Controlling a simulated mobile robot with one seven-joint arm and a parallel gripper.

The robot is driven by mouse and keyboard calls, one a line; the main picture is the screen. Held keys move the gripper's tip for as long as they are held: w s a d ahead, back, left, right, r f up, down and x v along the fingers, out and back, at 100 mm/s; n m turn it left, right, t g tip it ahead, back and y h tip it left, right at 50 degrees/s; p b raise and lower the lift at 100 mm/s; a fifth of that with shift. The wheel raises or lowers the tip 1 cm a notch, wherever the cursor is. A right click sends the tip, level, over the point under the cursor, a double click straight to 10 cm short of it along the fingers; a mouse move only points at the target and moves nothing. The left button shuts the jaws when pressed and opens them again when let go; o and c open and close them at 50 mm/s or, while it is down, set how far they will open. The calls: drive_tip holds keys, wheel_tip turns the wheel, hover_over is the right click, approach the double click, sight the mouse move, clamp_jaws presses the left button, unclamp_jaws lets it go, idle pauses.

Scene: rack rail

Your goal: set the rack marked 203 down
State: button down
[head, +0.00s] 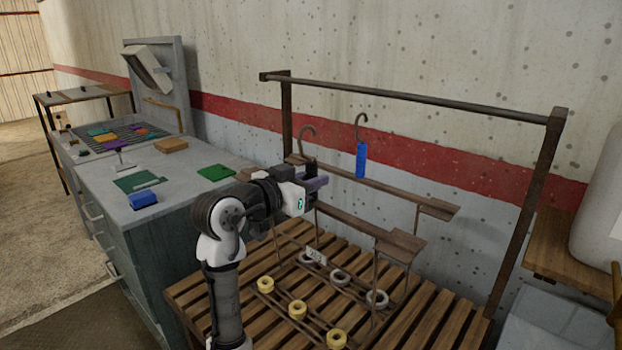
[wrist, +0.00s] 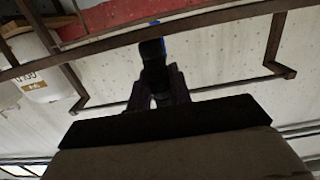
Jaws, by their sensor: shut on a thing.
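A rack (head: 395,243) has a wooden bar, thin wires and low rails that carry several yellow and grey rings. Its small white tag (head: 317,256) seems to read 203, though it is tiny. A curved hook (head: 306,132) rises just behind my gripper (head: 318,183). My gripper is shut on the rack's upright grip, mostly hidden in the head view.
A second wooden bar (head: 440,208) with a blue grip (head: 360,161) and hook stands close behind. A dark horizontal rail (head: 410,97) on posts spans above. A grey cabinet (head: 185,210) with coloured pieces is at left. A wooden shelf (head: 560,250) and white container (head: 600,205) are at right.

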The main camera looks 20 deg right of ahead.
drive_tip(key=shift+f, duration=0.15)
idle(0.4)
unclamp_jaws()
idle(0.6)
drive_tip(key=shift+s+a, duration=0.1)
idle(0.7)
drive_tip(key=f+v, duration=0.1)
drive_tip(key=v, duration=1)
drive_tip(key=shift+s+a+b, duration=0.25)
drive_tip(key=shift+a+b, duration=0.05)
drive_tip(key=shift+b, duration=0.15)
idle(0.9)
